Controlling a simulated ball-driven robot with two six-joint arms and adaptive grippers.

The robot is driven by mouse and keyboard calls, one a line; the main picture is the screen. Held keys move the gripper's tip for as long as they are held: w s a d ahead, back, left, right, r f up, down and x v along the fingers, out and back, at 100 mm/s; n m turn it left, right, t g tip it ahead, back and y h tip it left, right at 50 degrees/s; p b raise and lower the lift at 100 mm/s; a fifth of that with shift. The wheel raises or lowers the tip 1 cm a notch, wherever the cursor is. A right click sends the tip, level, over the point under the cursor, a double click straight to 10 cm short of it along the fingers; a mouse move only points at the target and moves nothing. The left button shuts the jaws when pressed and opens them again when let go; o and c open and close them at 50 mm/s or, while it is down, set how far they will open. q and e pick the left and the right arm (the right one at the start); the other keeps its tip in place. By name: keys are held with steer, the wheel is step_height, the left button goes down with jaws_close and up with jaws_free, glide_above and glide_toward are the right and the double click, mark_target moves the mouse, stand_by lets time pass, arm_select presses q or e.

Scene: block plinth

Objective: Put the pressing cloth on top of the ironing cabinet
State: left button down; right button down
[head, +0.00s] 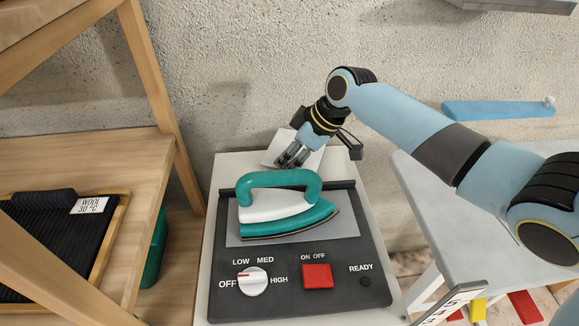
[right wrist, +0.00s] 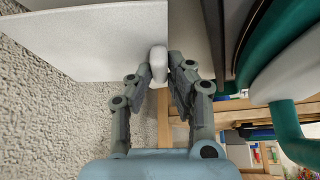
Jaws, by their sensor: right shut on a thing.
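The ironing cabinet (head: 213,235) is a pale box in the middle of the head view, with a dark control panel on its top. A teal and white iron (head: 275,212) rests on a grey plate there. My right gripper (head: 285,160) is at the cabinet's back edge, behind the iron. It is shut on a small white rounded grip, which seems to belong to a flat white sheet, likely the pressing cloth (right wrist: 90,45). The cloth shows partly behind the fingers in the head view (head: 274,147). Whether it touches the cabinet, I cannot tell. My left gripper is out of view.
A wooden shelf (head: 90,150) stands at left, holding a black garment labelled wool (head: 60,240) in a wooden tray. A teal bin (head: 155,250) is below. A pale table (head: 430,215) stands at right. A rough wall (head: 230,70) is close behind the cabinet.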

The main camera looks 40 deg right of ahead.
steer(key=shift+f, duration=1.45)
steer(key=c, duration=1.2)
jaws_free()
steer(key=shift+f, duration=0.1)
steer(key=shift+c, duration=0.2)
steer(key=v, duration=1.2)
steer(key=shift+p, duration=0.45)
